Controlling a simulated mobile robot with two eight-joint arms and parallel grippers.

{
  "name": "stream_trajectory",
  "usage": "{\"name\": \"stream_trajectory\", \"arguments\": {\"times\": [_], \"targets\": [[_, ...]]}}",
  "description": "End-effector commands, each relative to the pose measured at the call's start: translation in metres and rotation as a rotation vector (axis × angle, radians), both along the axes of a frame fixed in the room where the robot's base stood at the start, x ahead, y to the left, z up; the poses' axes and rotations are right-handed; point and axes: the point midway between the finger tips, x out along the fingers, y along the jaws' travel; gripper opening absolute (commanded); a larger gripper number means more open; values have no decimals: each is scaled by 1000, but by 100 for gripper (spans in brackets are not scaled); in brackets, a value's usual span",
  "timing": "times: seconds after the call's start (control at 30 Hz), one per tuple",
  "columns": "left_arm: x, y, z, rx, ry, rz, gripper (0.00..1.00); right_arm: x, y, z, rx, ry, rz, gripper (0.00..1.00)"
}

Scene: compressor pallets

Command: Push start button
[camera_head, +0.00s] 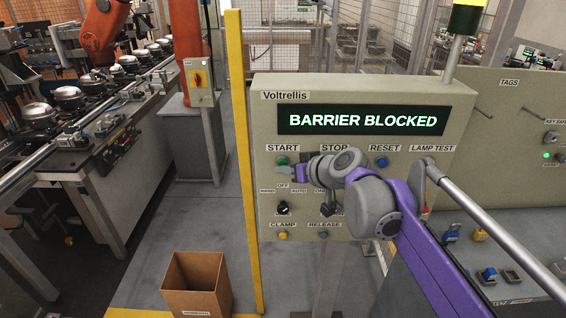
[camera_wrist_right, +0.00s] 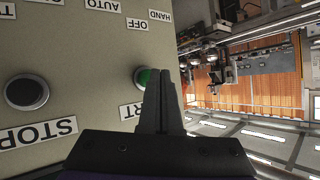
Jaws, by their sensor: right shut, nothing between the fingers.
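The green start button (camera_head: 281,161) sits under the START label on the beige control panel (camera_head: 360,92). In the right wrist view, which is upside down, the green button (camera_wrist_right: 143,77) is partly covered by my right gripper. My right gripper (camera_head: 281,169) is shut and empty, its fingertips just at the lower edge of the button in the head view. In the wrist view the fingertips (camera_wrist_right: 164,72) overlap the button's side. I cannot tell if they touch it. My left gripper is not in view.
The display (camera_head: 361,121) reads BARRIER BLOCKED. A dark stop button (camera_wrist_right: 27,92) lies beside the start button. A blue reset button (camera_head: 382,162), a selector knob (camera_head: 283,208) and a yellow clamp button (camera_head: 283,235) are nearby. A yellow post (camera_head: 243,150) stands left of the panel.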

Motion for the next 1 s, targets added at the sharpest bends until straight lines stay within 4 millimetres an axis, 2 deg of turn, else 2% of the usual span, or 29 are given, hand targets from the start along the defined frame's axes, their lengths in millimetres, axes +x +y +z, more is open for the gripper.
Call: {"name": "stream_trajectory", "arguments": {"times": [0.13,0.53,1.0], "targets": [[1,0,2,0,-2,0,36,-8,0,1,0,0,0,0],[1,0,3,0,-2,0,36,-14,0,1,1,0,1,0],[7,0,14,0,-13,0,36,-60,0,1,0,-2,2,0]]}}
